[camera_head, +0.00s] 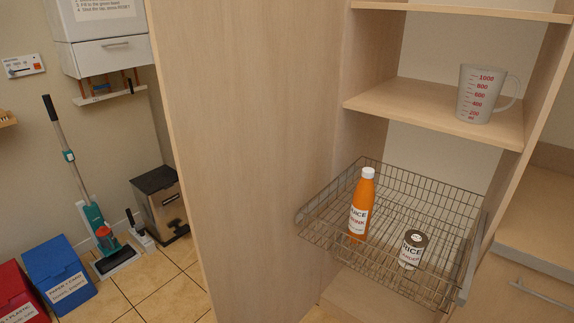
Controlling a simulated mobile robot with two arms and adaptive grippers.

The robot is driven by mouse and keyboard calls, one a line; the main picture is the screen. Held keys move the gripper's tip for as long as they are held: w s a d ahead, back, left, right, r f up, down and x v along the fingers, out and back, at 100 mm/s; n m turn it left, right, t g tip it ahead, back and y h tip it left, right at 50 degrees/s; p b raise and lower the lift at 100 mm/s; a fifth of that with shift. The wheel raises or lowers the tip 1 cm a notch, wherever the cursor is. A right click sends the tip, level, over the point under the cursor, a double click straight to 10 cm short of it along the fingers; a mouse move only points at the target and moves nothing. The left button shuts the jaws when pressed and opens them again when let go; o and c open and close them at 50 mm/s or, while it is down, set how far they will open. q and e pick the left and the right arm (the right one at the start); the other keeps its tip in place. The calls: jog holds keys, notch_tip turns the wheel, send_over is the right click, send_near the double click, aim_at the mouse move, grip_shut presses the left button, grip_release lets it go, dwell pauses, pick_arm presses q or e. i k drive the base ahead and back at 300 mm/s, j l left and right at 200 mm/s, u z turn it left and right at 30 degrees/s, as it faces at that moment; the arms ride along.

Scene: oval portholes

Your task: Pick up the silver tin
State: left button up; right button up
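A small tin (412,249) with a white label reading "RICE" and a dark grey top stands upright in the wire pull-out basket (440,205) of the tall cupboard. It is toward the basket's front right. An orange bottle (361,205) with a white cap and white label stands upright in the basket, left of the tin and apart from it. Neither of my grippers is in view.
A measuring jug (476,95) stands on the cupboard shelf (430,108) above the basket. A tall wooden panel (245,150) rises left of the basket. Bins (58,272) and a floor cleaner (95,220) stand at the left. A counter (548,220) lies at the right.

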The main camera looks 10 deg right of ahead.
aim_at(415, 242)
jog(key=k+z, duration=0.2)
jog(key=z, duration=0.95)
